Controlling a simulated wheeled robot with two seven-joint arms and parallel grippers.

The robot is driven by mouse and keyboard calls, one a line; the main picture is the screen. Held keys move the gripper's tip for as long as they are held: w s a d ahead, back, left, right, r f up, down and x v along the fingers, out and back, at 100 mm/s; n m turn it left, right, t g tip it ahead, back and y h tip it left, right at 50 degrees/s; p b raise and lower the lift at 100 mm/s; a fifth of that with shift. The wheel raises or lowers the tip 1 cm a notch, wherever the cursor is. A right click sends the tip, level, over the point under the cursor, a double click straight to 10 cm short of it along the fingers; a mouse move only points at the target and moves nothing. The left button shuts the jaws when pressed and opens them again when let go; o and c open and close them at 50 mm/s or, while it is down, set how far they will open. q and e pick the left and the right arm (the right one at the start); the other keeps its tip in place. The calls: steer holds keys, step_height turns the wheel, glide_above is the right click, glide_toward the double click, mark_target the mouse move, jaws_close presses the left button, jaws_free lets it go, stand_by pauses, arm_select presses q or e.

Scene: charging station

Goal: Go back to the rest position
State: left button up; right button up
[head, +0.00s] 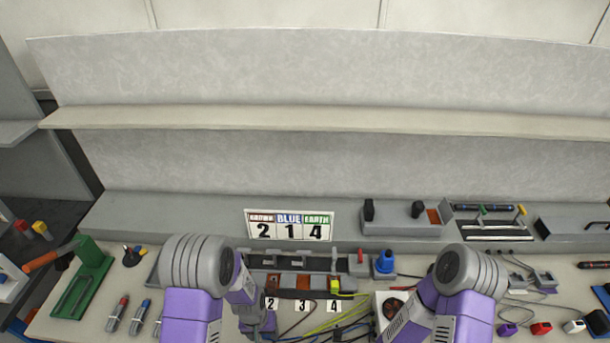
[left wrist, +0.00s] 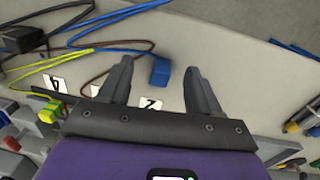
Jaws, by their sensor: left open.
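My left gripper is open and empty in the left wrist view (left wrist: 158,76), its two dark fingers spread apart above the table. A blue plug (left wrist: 160,72) shows between the fingertips, not gripped; whether the fingers are close above it is hard to tell. In the head view my left wrist (head: 258,322) hangs low over the front of the table, its fingers not clearly shown. My right arm comes in at the lower right of the head view, bent inward; its gripper is not shown.
A socket strip (head: 290,283) with numbered tags (head: 304,306) and loose cables lies between the arms. A sign reading 2 1 4 (head: 289,225) stands behind it. A green stand (head: 85,280) is at left. A yellow plug (head: 335,285) sits at the strip. A grey shelf (head: 300,119) spans the back.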

arm_select(q)
steer(key=s+f+h, duration=0.1)
steer(key=s+f, duration=0.1)
steer(key=s, duration=0.1)
steer(key=shift+f+n, duration=0.15)
steer(key=shift+n, duration=0.15)
steer(key=s+d+n+h, duration=0.2)
steer(key=s, duration=0.6)
step_height(320, 180, down, 12)
steer(key=b, duration=1.1)
steer(key=shift+s+d+f+t+b, duration=0.15)
steer(key=shift+s+d+t+b, duration=0.1)
steer(key=shift+t+b, duration=0.15)
arm_select(e)
step_height(320, 180, down, 12)
steer(key=shift+w+r, duration=0.1)
